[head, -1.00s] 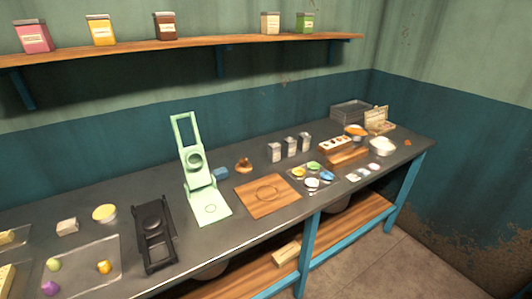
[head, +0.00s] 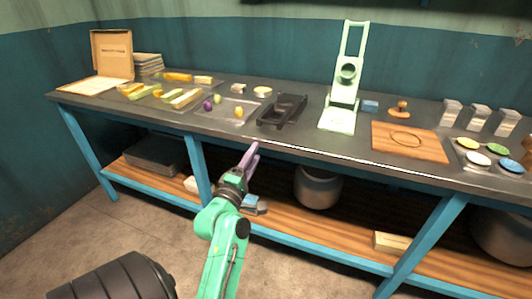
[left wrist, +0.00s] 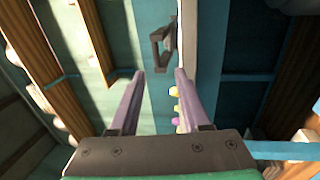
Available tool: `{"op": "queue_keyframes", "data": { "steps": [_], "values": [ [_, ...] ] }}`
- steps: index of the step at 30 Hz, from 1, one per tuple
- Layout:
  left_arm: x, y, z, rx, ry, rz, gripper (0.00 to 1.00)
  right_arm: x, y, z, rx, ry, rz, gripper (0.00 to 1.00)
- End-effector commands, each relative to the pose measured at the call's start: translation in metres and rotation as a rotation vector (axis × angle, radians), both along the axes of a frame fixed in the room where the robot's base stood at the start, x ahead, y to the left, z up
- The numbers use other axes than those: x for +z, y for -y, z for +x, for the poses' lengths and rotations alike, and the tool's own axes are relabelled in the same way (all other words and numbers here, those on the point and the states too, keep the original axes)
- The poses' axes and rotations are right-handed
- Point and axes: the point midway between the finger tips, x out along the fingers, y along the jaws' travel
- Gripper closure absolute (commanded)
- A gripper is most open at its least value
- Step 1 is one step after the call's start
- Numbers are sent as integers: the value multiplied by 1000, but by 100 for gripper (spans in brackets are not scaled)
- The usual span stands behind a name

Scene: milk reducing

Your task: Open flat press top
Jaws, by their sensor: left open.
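A black flat press (head: 282,110) lies low and folded down near the front of the grey table in the head view. A pale green press (head: 338,119) stands to its right, with its top raised upright. My left gripper (head: 252,147) is in front of the table edge, below and left of the black press, and touches neither press. In the left wrist view its two purple fingers (left wrist: 159,74) are apart with nothing between them. A dark frame-like thing (left wrist: 160,42), probably the black press, shows beyond the fingertips. My right gripper is not in view.
A clear tray (head: 226,109) with small coloured balls lies left of the black press. A wooden board (head: 410,152) and metal containers are to the right. The table (head: 290,143) has a bare front strip. Below is a wooden shelf (head: 290,220) with a round pot (head: 318,187).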

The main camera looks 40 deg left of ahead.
Motion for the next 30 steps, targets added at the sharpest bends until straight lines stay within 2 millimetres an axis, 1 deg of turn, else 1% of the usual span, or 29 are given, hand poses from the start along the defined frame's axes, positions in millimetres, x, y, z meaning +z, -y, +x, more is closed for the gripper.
{"op": "queue_keyframes", "data": {
  "steps": [1, 2, 5, 8, 11, 15, 19, 21, 24, 30],
  "values": [
    [6, -3, -3, 5, 25, -10, 53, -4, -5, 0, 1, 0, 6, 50],
    [10, -3, -3, 6, 32, -13, 53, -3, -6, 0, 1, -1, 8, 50],
    [17, -7, 9, 3, 34, -13, 53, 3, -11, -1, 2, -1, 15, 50],
    [23, -14, 30, 3, 35, -11, 53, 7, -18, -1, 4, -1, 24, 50],
    [29, -23, 55, 4, 33, -11, 53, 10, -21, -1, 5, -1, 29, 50],
    [35, -35, 91, 3, 31, -9, 53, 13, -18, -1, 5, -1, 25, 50],
    [39, -44, 116, 3, 30, -9, 53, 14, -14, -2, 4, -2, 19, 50],
    [40, -46, 124, 3, 29, -8, 53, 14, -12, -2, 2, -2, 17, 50],
    [41, -48, 130, 4, 28, -8, 53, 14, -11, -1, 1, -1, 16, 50],
    [41, -49, 131, 4, 27, -9, 53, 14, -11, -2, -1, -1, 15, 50]
  ]
}}
